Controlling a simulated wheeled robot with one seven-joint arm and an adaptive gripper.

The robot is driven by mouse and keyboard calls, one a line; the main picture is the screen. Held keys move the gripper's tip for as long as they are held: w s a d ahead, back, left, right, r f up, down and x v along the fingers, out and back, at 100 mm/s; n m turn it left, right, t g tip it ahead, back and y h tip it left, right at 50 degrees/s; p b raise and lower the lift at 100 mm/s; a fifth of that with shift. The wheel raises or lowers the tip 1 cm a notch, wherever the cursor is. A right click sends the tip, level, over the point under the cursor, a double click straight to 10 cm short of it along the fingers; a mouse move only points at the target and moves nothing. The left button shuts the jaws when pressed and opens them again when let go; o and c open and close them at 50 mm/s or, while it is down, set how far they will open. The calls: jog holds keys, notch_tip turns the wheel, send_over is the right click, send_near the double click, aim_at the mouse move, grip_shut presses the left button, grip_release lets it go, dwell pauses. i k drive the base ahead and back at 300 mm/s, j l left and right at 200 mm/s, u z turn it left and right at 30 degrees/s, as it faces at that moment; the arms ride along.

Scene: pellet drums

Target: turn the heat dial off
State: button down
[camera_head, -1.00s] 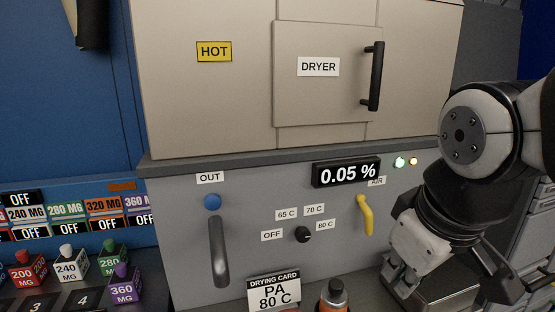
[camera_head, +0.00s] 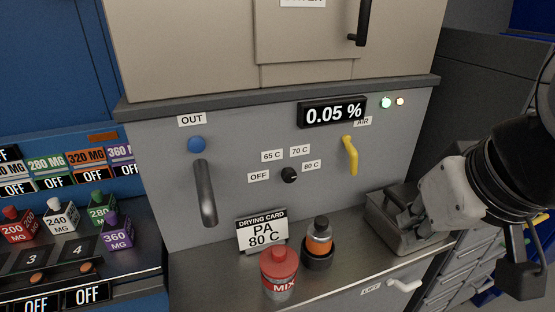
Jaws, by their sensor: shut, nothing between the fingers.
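The heat dial (camera_head: 289,175) is a small black knob on the grey dryer panel (camera_head: 235,205). Labels OFF (camera_head: 258,176), 65 C (camera_head: 272,156), 70 C (camera_head: 299,151) and 80 C (camera_head: 311,165) stand around it. The knob's pointer is too small to read surely. My gripper (camera_head: 402,228) is at the right, above or in front of a metal tray, apart from the dial and well to its right. It is shut and empty.
A yellow AIR lever (camera_head: 350,155) is between dial and gripper. A grey handle (camera_head: 205,193) hangs at the left. Below stand the drying card (camera_head: 262,231), an orange-black bottle (camera_head: 319,243) and a red-lidded MIX jar (camera_head: 279,273). The metal tray (camera_head: 385,225) is at the right.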

aim_at(289, 175)
jog(key=k+j, duration=0.25)
jog(key=k+j+u, duration=0.3)
jog(key=u, duration=0.2)
jog(key=k+j+u, duration=0.2)
jog(key=j+u, duration=0.25)
jog(key=l, duration=0.05)
